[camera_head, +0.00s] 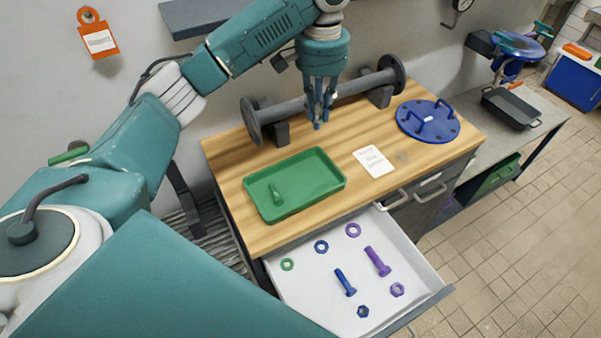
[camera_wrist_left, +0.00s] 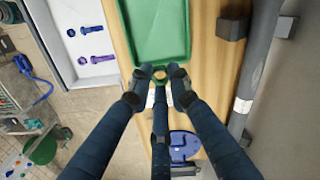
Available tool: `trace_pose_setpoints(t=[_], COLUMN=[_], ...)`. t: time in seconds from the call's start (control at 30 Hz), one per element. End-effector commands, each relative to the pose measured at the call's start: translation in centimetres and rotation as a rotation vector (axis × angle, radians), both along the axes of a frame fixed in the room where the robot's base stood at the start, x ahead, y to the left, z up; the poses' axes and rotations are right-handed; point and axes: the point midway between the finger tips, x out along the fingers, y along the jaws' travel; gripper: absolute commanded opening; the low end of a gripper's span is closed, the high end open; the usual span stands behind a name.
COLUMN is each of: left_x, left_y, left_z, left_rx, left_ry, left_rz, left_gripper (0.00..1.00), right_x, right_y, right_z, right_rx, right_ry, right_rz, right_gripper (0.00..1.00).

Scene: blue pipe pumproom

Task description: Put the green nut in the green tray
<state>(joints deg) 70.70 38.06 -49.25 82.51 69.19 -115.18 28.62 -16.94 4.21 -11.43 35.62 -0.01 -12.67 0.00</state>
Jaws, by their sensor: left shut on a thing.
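My left gripper (camera_head: 318,122) points down above the wooden bench, right of the green tray and in front of the grey pipe. In the left wrist view its fingers (camera_wrist_left: 160,76) are shut on a small green ring-shaped piece, which looks like the green nut (camera_wrist_left: 160,68); its hole faces the camera. In the head view the nut is too small to make out at the fingertips. The green tray (camera_head: 315,172) lies on the bench with a green bolt (camera_head: 276,193) in its left part. The tray also shows in the left wrist view (camera_wrist_left: 158,25), just beyond the fingertips.
An open white drawer (camera_head: 312,285) below the bench holds a green ring (camera_head: 287,264), blue and purple rings, nuts and bolts. A grey flanged pipe (camera_head: 350,88) lies behind my gripper. A blue flange cover (camera_head: 428,120) and a white card (camera_head: 373,161) lie right of the tray.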

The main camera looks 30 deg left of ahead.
Motion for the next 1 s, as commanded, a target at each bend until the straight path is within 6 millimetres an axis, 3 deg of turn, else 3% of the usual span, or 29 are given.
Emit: trace_pose_setpoints(t=[0.2, 0.5, 1.0], left_x=[-0.2, -0.2, -0.2], left_y=[-0.1, 0.0, 0.0], left_z=[-5.3, -12.6, -18.9], left_rx=[-0.001, 0.002, 0.001], left_ry=[0.008, 0.006, 0.004], left_rz=[-0.001, 0.001, 0.001], left_gripper=[0.00, 0.00, 0.00], right_x=[-1.2, -1.1, -0.2], right_y=[-0.1, -0.5, -0.6], right_z=[-0.6, 0.9, 1.9], right_rx=[-0.002, -0.006, -0.007], right_ry=[0.017, 0.015, 0.001], right_rz=[0.000, 0.002, 0.003], right_gripper=[0.41, 0.41, 0.41])
